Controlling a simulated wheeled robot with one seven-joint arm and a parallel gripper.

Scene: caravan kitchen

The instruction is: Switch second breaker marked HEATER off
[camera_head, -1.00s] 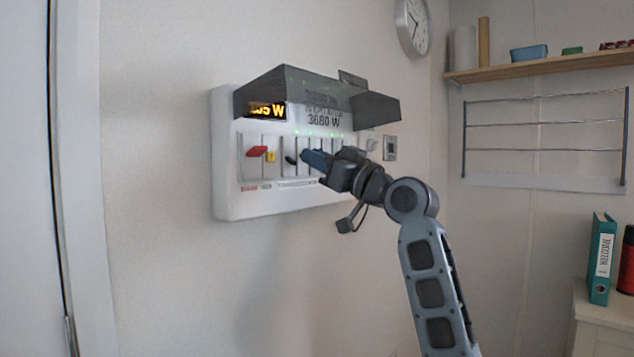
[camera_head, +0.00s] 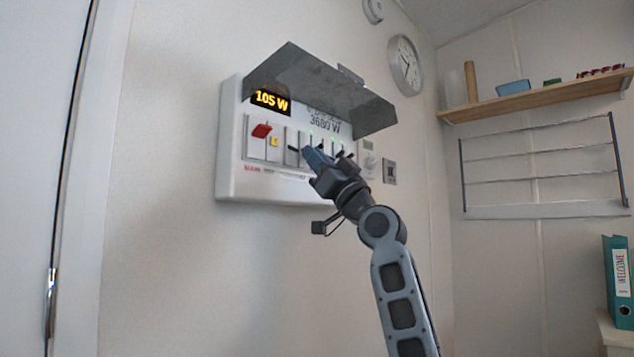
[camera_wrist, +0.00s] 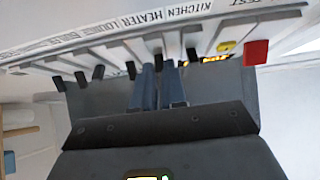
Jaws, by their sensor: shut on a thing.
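The white breaker panel (camera_head: 229,150) hangs on the wall under a raised grey cover (camera_head: 330,92). It has a red switch (camera_head: 261,130), a yellow button (camera_head: 274,141) and a row of black levers. The first black lever (camera_head: 293,149) stands free left of my gripper (camera_head: 312,155). In the wrist view the label strip (camera_wrist: 115,26) reads KITCHEN, HEATER, LOUNGE, and my gripper (camera_wrist: 158,88) has its fingers around the second lever, HEATER (camera_wrist: 158,63). The KITCHEN lever (camera_wrist: 194,54) is just beside them. My fingers partly hide the HEATER lever, so its exact tilt is unclear.
The orange display (camera_head: 270,100) reads 105 W. The raised cover overhangs the levers closely above my gripper. Other levers (camera_wrist: 99,72) stand close on the far side. A wall socket (camera_head: 390,172), clock (camera_head: 406,65), shelf (camera_head: 540,97) and wire rack (camera_head: 540,160) are farther right.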

